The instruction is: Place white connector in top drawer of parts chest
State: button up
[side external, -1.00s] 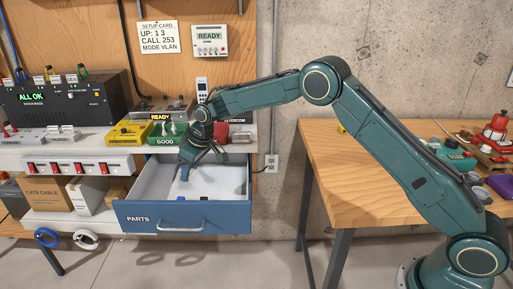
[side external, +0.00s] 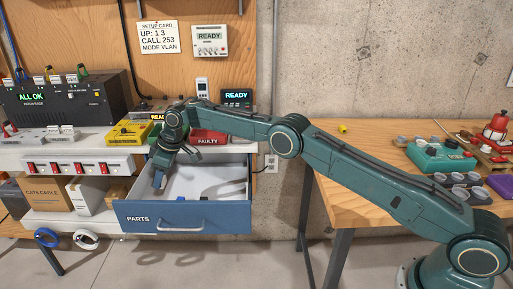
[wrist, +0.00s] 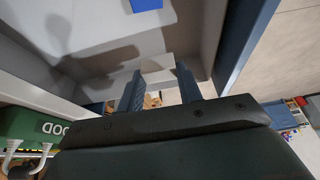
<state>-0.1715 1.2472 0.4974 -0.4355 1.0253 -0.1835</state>
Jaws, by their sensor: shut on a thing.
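My gripper (side external: 160,180) reaches down into the left part of the open blue drawer marked PARTS (side external: 200,220). In the wrist view, its two fingers (wrist: 158,90) are shut on a white block, the white connector (wrist: 157,68). The connector is hard to make out in the side view. The drawer has a pale inside and a light handle on its front. A blue piece (wrist: 146,4) lies on the drawer floor at the top of the wrist view, apart from my fingers.
A green GOOD tray (wrist: 40,127) with white pieces stands beside the drawer. A red FAULTY tray (side external: 209,138) and a yellow tray (side external: 128,132) stand on the shelf above. A wooden table (side external: 350,180) is at right. The drawer's right part has free room.

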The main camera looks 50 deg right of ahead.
jog(key=shift+a+f, duration=0.1)
jog(key=shift+f, duration=0.05)
jog(key=shift+f, duration=3.9)
jog(key=shift+f, duration=0.1)
jog(key=o, duration=1)
jog(key=shift+o, duration=0.2)
jog(key=v, duration=1.2)
